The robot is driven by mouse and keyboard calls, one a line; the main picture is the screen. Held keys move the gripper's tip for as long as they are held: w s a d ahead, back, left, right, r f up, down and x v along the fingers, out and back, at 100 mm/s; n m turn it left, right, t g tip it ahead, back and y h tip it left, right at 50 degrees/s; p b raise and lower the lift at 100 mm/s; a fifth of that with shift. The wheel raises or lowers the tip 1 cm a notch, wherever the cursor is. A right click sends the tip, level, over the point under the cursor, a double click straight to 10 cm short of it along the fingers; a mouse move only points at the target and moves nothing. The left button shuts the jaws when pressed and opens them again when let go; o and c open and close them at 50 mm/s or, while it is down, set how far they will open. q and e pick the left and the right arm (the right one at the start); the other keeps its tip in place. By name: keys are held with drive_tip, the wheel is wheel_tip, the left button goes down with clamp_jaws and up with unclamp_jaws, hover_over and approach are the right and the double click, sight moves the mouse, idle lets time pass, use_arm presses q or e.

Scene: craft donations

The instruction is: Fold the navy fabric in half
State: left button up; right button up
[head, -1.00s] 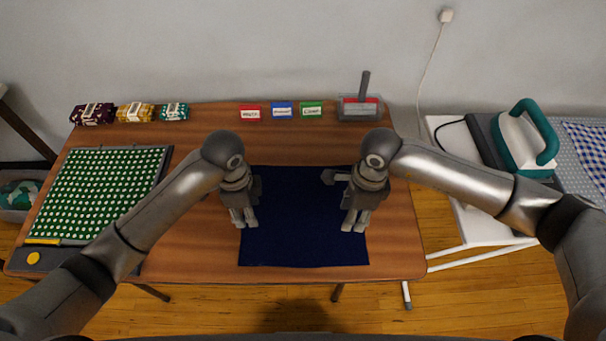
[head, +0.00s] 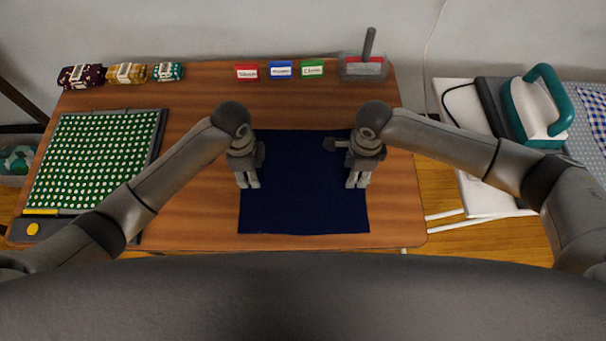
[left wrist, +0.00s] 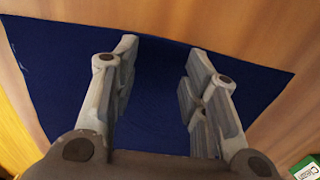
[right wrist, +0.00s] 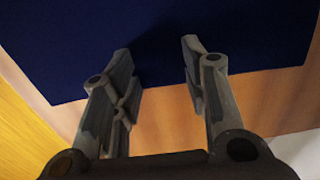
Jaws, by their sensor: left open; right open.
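The navy fabric (head: 300,205) lies flat and spread out on the wooden table, roughly square. My left gripper (head: 248,186) is open and empty over the fabric's left edge. My right gripper (head: 357,185) is open and empty over its right edge. In the left wrist view, fabric (left wrist: 160,125) shows beneath and between the open fingers (left wrist: 160,75). In the right wrist view, the fabric (right wrist: 155,25) lies beyond the open fingers (right wrist: 155,75), with an edge and bare wood below. I cannot tell how high the fingertips are above the cloth.
A cutting board with green dotted fabric (head: 95,160) lies at left. Folded fabric bundles (head: 125,74) and red, blue and green labels (head: 281,69) stand at the back, with a grey container (head: 363,67). A teal-handled iron (head: 535,110) stands right, beyond the table.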

use_arm(q)
drive_tip(key=shift+f, duration=0.15)
use_arm(e)
drive_tip(key=shift+f, duration=0.1)
use_arm(q)
drive_tip(key=shift+f, duration=0.15)
use_arm(e)
drive_tip(key=shift+f, duration=0.15)
use_arm(q)
drive_tip(key=c, duration=0.5)
use_arm(e)
drive_tip(key=c, duration=0.5)
use_arm(q)
drive_tip(key=c, duration=0.4)
use_arm(e)
drive_tip(key=c, duration=0.4)
use_arm(q)
drive_tip(key=shift+s, duration=0.1)
clamp_jaws()
use_arm(e)
drive_tip(key=shift+s+f, duration=0.1)
clamp_jaws()
use_arm(q)
drive_tip(key=shift+f, duration=0.1)
use_arm(e)
drive_tip(key=shift+d, duration=0.1)
